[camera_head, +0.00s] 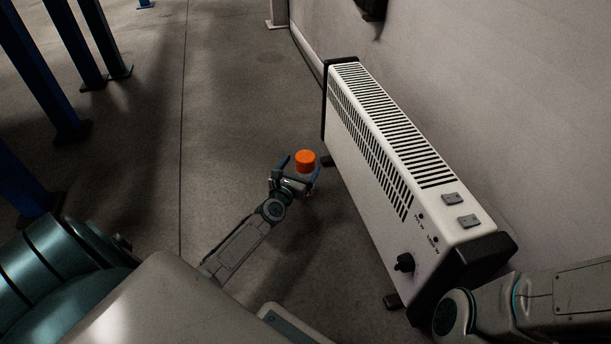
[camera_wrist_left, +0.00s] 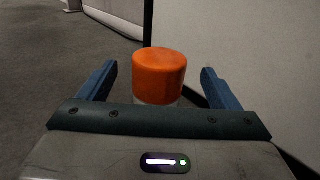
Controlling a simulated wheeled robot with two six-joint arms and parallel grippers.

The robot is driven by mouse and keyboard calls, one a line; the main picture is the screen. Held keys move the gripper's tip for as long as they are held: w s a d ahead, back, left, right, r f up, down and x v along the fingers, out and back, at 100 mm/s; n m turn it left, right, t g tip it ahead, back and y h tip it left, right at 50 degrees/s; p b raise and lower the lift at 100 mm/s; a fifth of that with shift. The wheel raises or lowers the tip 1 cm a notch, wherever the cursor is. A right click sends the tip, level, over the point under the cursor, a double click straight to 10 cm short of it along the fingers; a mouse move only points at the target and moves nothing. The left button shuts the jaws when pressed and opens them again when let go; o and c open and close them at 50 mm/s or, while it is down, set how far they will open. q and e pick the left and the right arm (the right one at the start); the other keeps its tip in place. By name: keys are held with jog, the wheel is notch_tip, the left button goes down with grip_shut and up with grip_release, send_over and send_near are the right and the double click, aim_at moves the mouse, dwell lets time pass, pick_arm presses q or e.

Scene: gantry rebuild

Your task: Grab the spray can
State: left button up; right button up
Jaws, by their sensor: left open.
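The spray can shows an orange cap (camera_head: 305,160) in the head view, close to the floor beside the heater. In the left wrist view its orange cap (camera_wrist_left: 159,75) stands upright with a bit of pale body under it; the rest is hidden behind my gripper's palm. My left gripper (camera_head: 301,168) is open, with its blue fingers on either side of the can. In the left wrist view the left gripper (camera_wrist_left: 160,78) shows a gap between each finger and the cap. My right gripper is out of view; only part of that arm shows at the lower right.
A white heater (camera_head: 376,150) with black ends stands just right of the can, along the wall (camera_head: 500,90). Blue posts (camera_head: 40,70) stand at the upper left. The grey floor (camera_head: 230,100) between them is clear.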

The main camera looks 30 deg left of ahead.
aim_at(305, 156)
pick_arm(q)
jog(key=w, duration=0.4)
jog(key=shift+a+b, duration=0.4)
jog(key=shift+r, duration=0.1)
jog(key=c, duration=1.6)
